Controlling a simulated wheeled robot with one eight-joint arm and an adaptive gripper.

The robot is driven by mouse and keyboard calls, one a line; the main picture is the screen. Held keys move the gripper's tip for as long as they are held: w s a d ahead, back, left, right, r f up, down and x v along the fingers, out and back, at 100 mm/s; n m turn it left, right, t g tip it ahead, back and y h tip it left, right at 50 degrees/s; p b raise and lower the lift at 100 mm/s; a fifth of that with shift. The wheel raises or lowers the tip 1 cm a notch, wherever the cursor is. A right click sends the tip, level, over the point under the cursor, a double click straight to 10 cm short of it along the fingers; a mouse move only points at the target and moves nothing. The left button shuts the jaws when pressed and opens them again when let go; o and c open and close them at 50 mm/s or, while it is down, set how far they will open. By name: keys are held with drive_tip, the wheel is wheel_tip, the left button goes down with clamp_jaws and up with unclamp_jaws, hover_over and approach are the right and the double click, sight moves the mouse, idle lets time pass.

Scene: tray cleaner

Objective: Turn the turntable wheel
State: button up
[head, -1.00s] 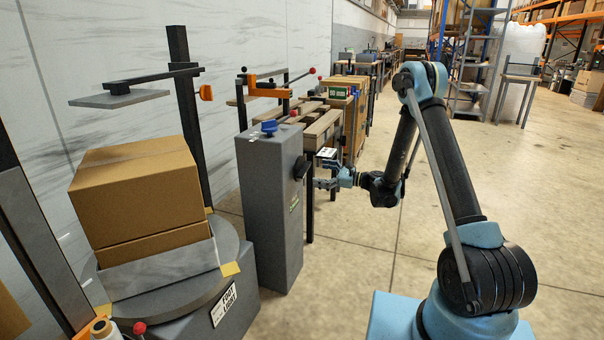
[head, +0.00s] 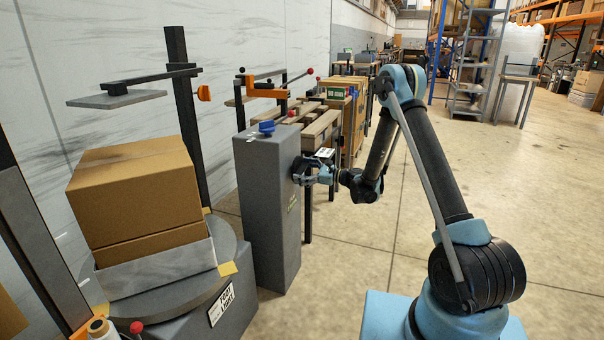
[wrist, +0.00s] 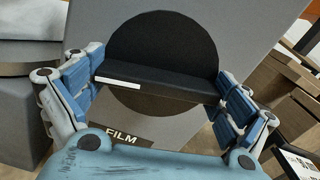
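The black round dial (wrist: 163,42) with a raised black bar handle (wrist: 160,80) fills the middle of the wrist view. The bar has a white mark near its left end, and a label reading FILM lies below it. The dial is on the side of a grey post (head: 268,215), where it is mostly hidden by my gripper in the head view. My gripper (wrist: 160,75), also in the head view (head: 303,170), is open at the dial. Its fingers are at the two ends of the bar; whether they touch it is unclear. The turntable (head: 180,294) carries a cardboard box (head: 135,205).
A blue knob (head: 267,127) tops the post. A black upright (head: 187,120) with a flat plate (head: 117,98) stands behind the box. Wooden pallets (head: 320,130) and stacked cartons (head: 350,110) are beyond the post.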

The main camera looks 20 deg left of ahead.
drive_tip(key=shift+c, duration=0.3)
drive_tip(key=shift+n, duration=0.7)
drive_tip(key=shift+d+n, duration=0.1)
drive_tip(key=shift+n, duration=0.4)
drive_tip(key=o, duration=0.7)
drive_tip(key=d, duration=1.2)
drive_tip(key=shift+s, duration=0.4)
